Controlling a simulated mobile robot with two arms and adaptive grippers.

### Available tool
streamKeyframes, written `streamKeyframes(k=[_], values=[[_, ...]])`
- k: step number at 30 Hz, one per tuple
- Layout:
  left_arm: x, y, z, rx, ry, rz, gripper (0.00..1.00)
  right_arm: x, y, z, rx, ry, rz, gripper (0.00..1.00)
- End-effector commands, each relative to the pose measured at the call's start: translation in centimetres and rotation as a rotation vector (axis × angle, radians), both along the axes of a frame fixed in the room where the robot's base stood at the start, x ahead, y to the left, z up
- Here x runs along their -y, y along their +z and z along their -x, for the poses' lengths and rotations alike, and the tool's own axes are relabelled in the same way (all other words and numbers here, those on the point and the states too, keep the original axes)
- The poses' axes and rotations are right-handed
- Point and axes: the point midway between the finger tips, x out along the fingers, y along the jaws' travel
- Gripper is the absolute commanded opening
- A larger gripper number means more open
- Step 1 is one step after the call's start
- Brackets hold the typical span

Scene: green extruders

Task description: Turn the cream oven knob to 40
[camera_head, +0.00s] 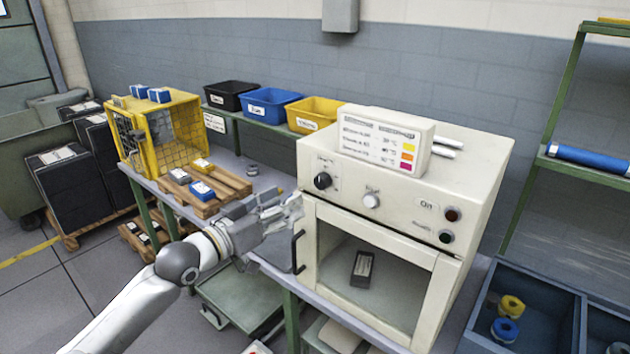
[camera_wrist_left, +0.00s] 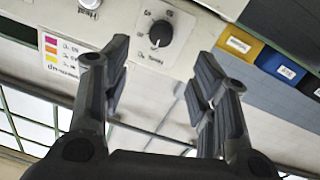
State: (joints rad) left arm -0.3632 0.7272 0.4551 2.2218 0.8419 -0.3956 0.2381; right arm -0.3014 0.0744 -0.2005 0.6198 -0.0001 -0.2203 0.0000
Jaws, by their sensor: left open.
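The cream oven (camera_head: 385,226) stands on a bench and its front faces me. A round black knob (camera_head: 322,181) with a pale pointer mark sits at the left of its control panel. The knob also shows in the left wrist view (camera_wrist_left: 161,34), ringed by small markings too blurred to read surely. A white knob (camera_head: 371,201) sits to its right. My left gripper (camera_head: 292,210) is open and empty, left of the oven front and below the black knob. In the left wrist view its fingers (camera_wrist_left: 160,82) are spread, with the knob beyond the gap, apart from them.
A white box with coloured squares (camera_head: 386,140) lies on the oven. The oven door has a black handle (camera_head: 298,252); a dark block (camera_head: 362,269) is visible inside. Red (camera_head: 452,214) and dark (camera_head: 446,236) buttons are at the right. A wooden pallet (camera_head: 206,188) is at the left.

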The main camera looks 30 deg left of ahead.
Motion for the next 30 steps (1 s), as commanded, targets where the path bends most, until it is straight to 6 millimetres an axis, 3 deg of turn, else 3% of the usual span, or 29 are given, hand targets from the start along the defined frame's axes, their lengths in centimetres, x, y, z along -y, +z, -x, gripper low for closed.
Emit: streamKeyframes(k=[8, 21, 30], values=[[0.3, 0.3, -2.6, 0.001, 0.001, 0.002, 0.54, 0.5, 1.1, -0.1, 0.001, 0.002, 0.005, 0.34], [1.0, 0.2, -8.4, 0.0, 0.003, 0.001, 0.54, 0.6, 3.0, -0.1, 0.002, 0.001, 0.008, 0.34], [1.3, -0.1, -10.4, -0.002, 0.003, 0.0, 0.54, 0.6, 3.5, -0.2, 0.003, 0.001, 0.008, 0.34]])
